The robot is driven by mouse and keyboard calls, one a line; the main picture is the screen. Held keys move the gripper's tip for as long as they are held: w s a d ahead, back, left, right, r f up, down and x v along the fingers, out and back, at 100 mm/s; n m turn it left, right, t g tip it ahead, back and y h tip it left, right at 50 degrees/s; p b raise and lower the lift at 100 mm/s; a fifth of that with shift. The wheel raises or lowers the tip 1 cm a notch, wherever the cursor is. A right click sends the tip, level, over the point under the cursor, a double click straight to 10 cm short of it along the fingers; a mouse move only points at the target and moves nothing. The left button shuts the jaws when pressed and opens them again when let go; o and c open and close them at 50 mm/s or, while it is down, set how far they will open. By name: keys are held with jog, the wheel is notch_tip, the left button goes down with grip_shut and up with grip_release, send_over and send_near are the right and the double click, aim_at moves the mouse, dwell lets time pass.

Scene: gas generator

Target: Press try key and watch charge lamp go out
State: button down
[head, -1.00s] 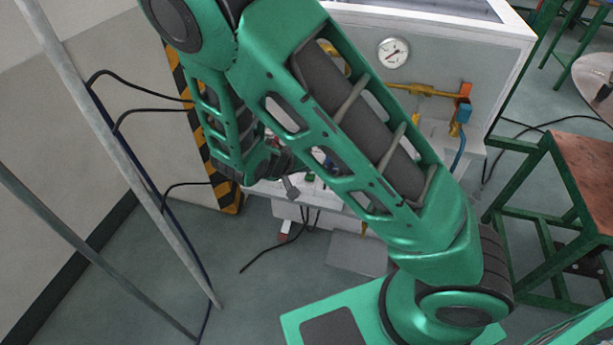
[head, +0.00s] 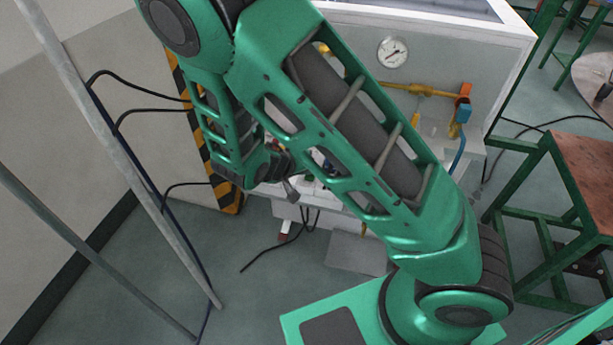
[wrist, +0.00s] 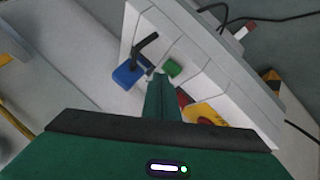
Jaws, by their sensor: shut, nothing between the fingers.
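My gripper (wrist: 161,88) is shut and empty, its narrow green fingers reaching over a white sloping panel (wrist: 205,76) in the wrist view. A green block (wrist: 173,67) lies just beyond the fingertips, to the right. A blue block (wrist: 126,75) is to their left, with a black bent lever (wrist: 147,42) rising beside it. A yellow part (wrist: 203,114) and a small red part lie right of the fingers, partly hidden by my gripper. I cannot tell which part is the try key or the charge lamp, or whether the fingertips touch anything. In the head view my arm covers most of the panel.
A pressure gauge (head: 393,52) and yellow pipework (head: 425,90) with an orange and blue fitting are on the grey cabinet. A striped post (head: 222,192) stands left of the panel. Metal poles (head: 120,150) stand at left. A green-framed table (head: 588,165) is at right.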

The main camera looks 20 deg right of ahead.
jog(key=shift+f, duration=0.45)
dwell(0.7)
jog(key=shift+r, duration=0.9)
notch_tip(320, 180, up, 5)
dwell(0.7)
dwell(0.7)
